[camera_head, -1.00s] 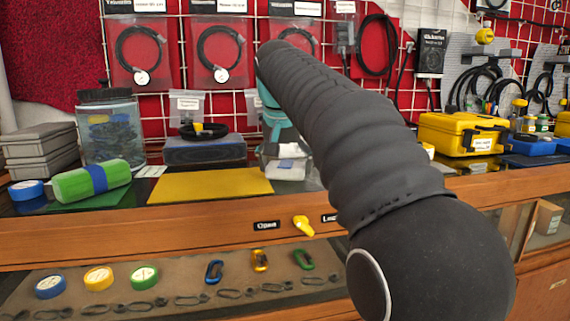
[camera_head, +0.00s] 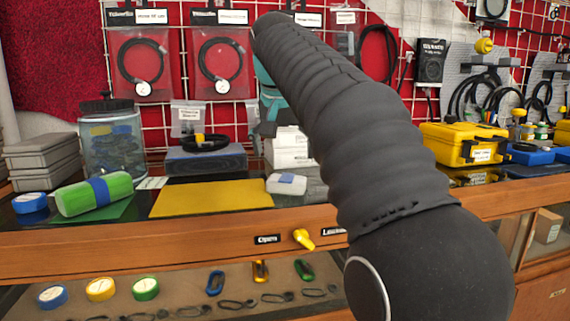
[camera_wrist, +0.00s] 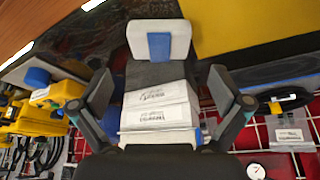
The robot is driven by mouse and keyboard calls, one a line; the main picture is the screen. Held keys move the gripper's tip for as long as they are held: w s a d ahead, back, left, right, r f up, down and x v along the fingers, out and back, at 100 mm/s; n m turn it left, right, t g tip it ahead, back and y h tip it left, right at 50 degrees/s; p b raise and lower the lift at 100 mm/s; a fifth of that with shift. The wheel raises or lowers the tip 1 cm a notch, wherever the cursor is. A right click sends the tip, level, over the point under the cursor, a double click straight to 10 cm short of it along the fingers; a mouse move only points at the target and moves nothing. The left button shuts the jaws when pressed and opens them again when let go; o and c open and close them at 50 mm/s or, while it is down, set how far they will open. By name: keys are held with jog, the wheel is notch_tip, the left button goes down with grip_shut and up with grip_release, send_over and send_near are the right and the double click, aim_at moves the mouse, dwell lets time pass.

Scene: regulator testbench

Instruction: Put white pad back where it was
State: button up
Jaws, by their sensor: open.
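The white pad (camera_head: 287,184), a rounded white block with a blue stripe, lies on the dark glass counter (camera_head: 140,208) just right of the yellow mat (camera_head: 212,198). In the wrist view, the white pad (camera_wrist: 159,41) lies beyond my fingertips, near the counter's wooden edge. My gripper (camera_wrist: 161,80) is open, its two fingers spread wide and apart from the pad. White labelled boxes (camera_wrist: 157,103) show between the fingers, farther off. In the head view, my arm hides most of the gripper.
A green roll with a blue band (camera_head: 93,194) lies on a green mat at left. A clear jar (camera_head: 111,140) and a blue-grey box (camera_head: 206,160) stand behind. A yellow case (camera_head: 464,144) is at right. A yellow knob (camera_head: 303,238) juts from the counter front.

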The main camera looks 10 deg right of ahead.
jog(key=p+v, duration=0.1)
jog(key=v, duration=0.4)
jog(key=shift+s+r, duration=0.1)
jog(key=shift+r, duration=0.2)
jog(key=shift+s, duration=0.1)
jog(key=s+d+f+n+y, duration=0.1)
jog(key=s+f+n, duration=0.1)
jog(key=s+f, duration=1)
jog(key=s+d+f+n+t, duration=0.1)
jog(key=s+f+n, duration=0.1)
jog(key=s+f, duration=1.1)
notch_tip(320, 180, down, 7)
jog(key=shift+s+r+y, duration=0.15)
jog(key=shift+s+y, duration=0.05)
jog(key=shift+y, duration=0.2)
